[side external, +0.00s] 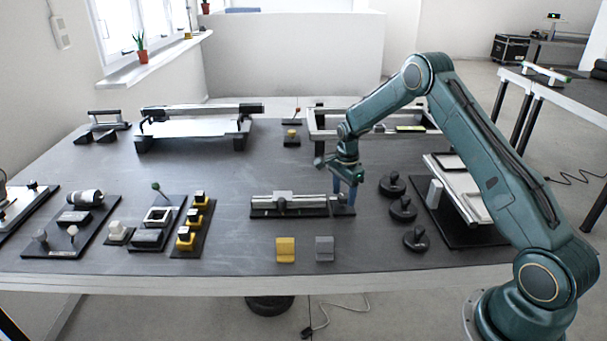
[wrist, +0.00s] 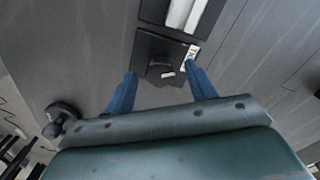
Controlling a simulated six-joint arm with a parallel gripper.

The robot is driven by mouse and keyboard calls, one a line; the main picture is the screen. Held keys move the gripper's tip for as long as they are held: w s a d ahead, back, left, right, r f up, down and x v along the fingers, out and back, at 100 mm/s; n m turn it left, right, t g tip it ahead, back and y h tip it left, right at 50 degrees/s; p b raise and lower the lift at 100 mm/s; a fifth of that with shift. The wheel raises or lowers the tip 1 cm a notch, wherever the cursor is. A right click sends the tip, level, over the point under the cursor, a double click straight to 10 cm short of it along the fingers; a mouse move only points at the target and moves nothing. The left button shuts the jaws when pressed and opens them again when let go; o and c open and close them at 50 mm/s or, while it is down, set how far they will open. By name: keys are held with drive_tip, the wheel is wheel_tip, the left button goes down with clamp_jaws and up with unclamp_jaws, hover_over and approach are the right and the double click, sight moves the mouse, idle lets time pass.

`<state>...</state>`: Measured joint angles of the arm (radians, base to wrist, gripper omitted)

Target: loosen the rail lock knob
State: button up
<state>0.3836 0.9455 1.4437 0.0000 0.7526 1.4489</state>
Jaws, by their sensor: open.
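The rail lock knob (wrist: 160,68) is a small black knob with a light mark on its edge, on a dark square plate (wrist: 149,45) with a white label (wrist: 190,56) in the wrist view. My gripper (wrist: 163,74) is open, its two blue fingers apart on either side of the knob, with visible gaps. In the side view my gripper (side external: 344,197) points down over the right end of the silver rail (side external: 312,201). The fingers largely hide the knob there. I cannot tell the exact height of the fingertips above the plate.
Several black round knobs (side external: 403,208) stand just right of my gripper. A yellow block (side external: 286,250) and a grey block (side external: 324,248) sit in front of the rail. A tray-like fixture (side external: 471,201) stands farther right. The table between the rail and these blocks is clear.

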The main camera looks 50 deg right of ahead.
drive_tip(key=shift+f, duration=0.15)
drive_tip(key=c, duration=1)
drive_tip(key=shift+o, duration=0.2)
